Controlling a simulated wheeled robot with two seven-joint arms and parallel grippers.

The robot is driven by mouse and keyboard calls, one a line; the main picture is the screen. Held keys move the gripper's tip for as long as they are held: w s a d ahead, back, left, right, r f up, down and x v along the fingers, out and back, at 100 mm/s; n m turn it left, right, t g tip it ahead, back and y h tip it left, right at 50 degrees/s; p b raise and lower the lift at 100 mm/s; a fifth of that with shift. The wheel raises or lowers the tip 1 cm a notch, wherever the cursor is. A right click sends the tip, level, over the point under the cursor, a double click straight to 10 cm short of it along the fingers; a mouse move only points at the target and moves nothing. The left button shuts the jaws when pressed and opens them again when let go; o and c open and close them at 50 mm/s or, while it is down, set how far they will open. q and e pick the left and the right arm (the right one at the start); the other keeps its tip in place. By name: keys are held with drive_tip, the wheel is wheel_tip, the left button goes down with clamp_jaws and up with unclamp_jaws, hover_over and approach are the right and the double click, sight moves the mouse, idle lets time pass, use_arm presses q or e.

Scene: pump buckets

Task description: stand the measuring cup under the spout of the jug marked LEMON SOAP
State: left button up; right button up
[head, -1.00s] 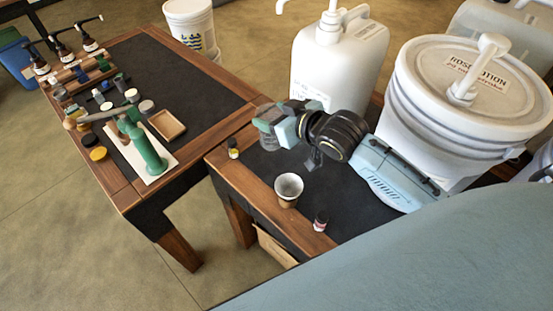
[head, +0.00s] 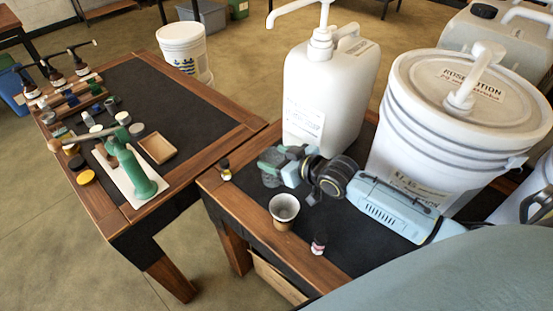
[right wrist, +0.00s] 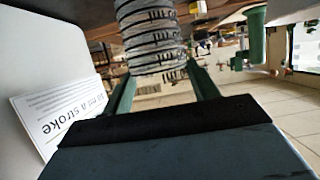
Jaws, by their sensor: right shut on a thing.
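My right gripper (head: 277,163) is shut on the measuring cup (head: 270,176), a clear cup with dark markings. The cup also shows in the right wrist view (right wrist: 150,38), between the two green fingers. The jug's spout (head: 290,12) reaches out to the left, high above the cup. A label (head: 303,118) on the jug is too small to read in the head view; in the right wrist view, a label (right wrist: 52,115) reads "a stroke". My left gripper is out of view.
A large pump bucket (head: 455,115) marked ROSE LOTION stands right of the jug. A cluttered table (head: 180,85) is at the left.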

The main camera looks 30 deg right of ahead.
drive_tip(key=shift+r, duration=0.1)
drive_tip(key=shift+f, duration=0.2)
drive_tip(key=o, duration=1.2)
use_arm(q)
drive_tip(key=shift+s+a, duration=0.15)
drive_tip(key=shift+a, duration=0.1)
use_arm(e)
drive_tip(key=shift+r, duration=0.2)
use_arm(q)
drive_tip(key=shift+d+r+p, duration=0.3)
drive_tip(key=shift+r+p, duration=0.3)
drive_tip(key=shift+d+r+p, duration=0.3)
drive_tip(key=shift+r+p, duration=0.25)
use_arm(e)
drive_tip(key=shift+v, duration=6)
